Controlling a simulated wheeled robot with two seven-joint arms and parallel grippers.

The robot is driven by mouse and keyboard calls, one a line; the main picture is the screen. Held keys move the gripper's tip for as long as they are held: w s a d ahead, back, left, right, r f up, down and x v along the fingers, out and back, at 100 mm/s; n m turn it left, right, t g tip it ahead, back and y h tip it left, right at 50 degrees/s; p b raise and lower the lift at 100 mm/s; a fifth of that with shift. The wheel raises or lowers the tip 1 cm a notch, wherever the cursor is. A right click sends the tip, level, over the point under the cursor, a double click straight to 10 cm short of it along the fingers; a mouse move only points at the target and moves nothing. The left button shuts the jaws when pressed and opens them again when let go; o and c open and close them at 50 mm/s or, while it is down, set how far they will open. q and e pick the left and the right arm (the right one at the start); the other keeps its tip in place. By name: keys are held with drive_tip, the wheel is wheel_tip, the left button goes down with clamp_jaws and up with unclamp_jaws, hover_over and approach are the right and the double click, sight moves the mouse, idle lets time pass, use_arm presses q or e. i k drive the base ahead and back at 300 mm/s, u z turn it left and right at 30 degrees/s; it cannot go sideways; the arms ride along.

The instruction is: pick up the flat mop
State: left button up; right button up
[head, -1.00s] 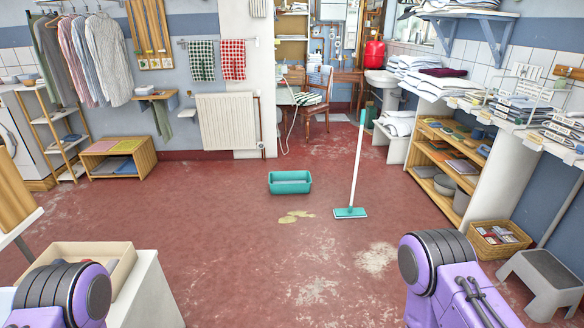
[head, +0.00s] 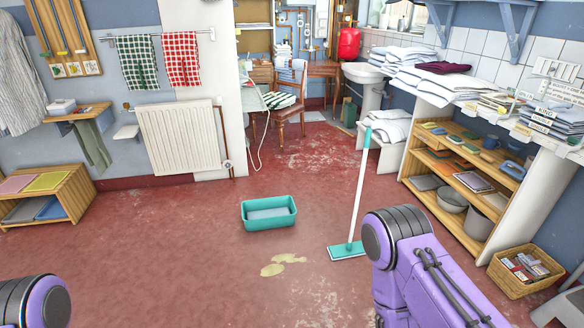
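The flat mop (head: 357,196) stands upright on the red floor, right of centre, leaning slightly. It has a white pole with a teal grip at the top and a flat teal head (head: 347,250) on the floor. My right arm's purple link shows just right of the mop head and close to it in the picture. My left arm's purple link shows at the lower left corner. Neither gripper is in view.
A teal tub (head: 269,213) sits on the floor left of the mop, with a yellowish puddle (head: 283,264) in front of it. Wooden shelving (head: 463,185) and a wicker basket (head: 524,272) stand at the right. A radiator (head: 180,136) is at the left wall.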

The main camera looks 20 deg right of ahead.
sight(349, 250)
drive_tip(key=i, duration=3.15)
drive_tip(key=z, duration=1.5)
